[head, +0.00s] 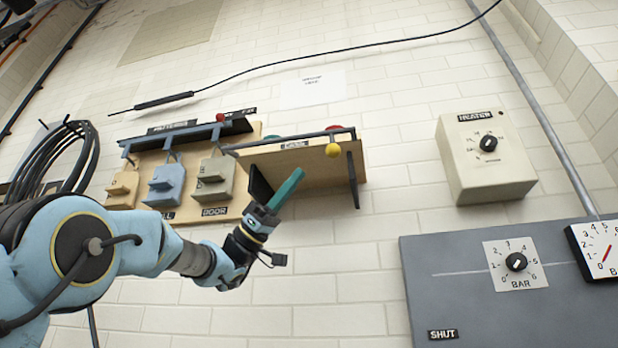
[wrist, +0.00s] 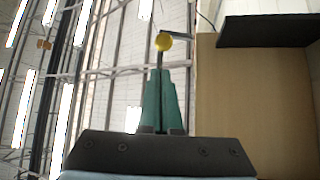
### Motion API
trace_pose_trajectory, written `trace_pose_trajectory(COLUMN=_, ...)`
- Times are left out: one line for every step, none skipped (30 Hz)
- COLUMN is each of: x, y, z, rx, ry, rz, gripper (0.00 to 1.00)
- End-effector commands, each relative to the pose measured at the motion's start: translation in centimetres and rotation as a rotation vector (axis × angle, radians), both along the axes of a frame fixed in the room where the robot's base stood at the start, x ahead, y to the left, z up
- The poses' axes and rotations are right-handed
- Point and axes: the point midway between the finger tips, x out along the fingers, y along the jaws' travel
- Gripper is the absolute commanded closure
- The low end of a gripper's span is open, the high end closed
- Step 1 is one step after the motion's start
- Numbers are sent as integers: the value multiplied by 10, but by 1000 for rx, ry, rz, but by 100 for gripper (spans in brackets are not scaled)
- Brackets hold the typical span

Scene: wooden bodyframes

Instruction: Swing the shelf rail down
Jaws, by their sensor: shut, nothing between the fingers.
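The shelf rail (head: 290,140) is a thin dark bar across the front of a wooden shelf on the wall, in a raised position. A yellow ball knob (head: 333,150) hangs near its right end. My gripper (head: 297,174) has green fingers, shut and empty, pointing up and right below the shelf, left of and below the knob. In the wrist view, the yellow knob (wrist: 163,42) appears just beyond the closed fingertips (wrist: 160,74). I cannot tell whether they touch. Part of the rail lies out of sight there.
A dark bracket (head: 354,180) hangs at the shelf's right end. Left of the shelf, several padlock-like blocks (head: 165,185) hang under another rail. A heater box (head: 486,165) and a grey gauge panel (head: 450,275) are at right. Bare tiled wall lies below the shelf.

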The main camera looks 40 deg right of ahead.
Motion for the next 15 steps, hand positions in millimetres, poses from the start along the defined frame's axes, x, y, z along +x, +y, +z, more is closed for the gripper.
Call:
trace_pose_trajectory(x=6, y=1, z=-7, rx=1, ry=1, rz=1, gripper=100)
trace_pose_trajectory(x=9, y=2, z=-10, rx=1, ry=1, rz=1, gripper=100)
trace_pose_trajectory(x=12, y=3, z=-13, rx=1, ry=1, rz=1, gripper=100)
trace_pose_trajectory(x=14, y=4, z=-15, rx=0, ry=0, rz=1, gripper=100)
trace_pose_trajectory(x=16, y=5, z=-16, rx=0, ry=0, rz=1, gripper=100)
trace_pose_trajectory(x=17, y=5, z=-18, rx=-1, ry=0, rz=1, gripper=100)
trace_pose_trajectory(x=18, y=5, z=-18, rx=-1, ry=0, rz=1, gripper=100)
trace_pose_trajectory(x=19, y=6, z=-19, rx=0, ry=0, rz=0, gripper=100)
trace_pose_trajectory(x=19, y=6, z=-19, rx=0, ry=0, rz=0, gripper=100)
trace_pose_trajectory(x=19, y=6, z=-20, rx=0, ry=0, rz=0, gripper=100)
trace_pose_trajectory(x=20, y=6, z=-20, rx=0, ry=0, rz=0, gripper=100)
trace_pose_trajectory(x=20, y=6, z=-20, rx=-1, ry=-1, rz=-1, gripper=100)
trace_pose_trajectory(x=20, y=6, z=-19, rx=-1, ry=-1, rz=-1, gripper=100)
trace_pose_trajectory(x=20, y=6, z=-19, rx=-1, ry=-1, rz=-1, gripper=100)
trace_pose_trajectory(x=19, y=6, z=-19, rx=-1, ry=-1, rz=-1, gripper=100)
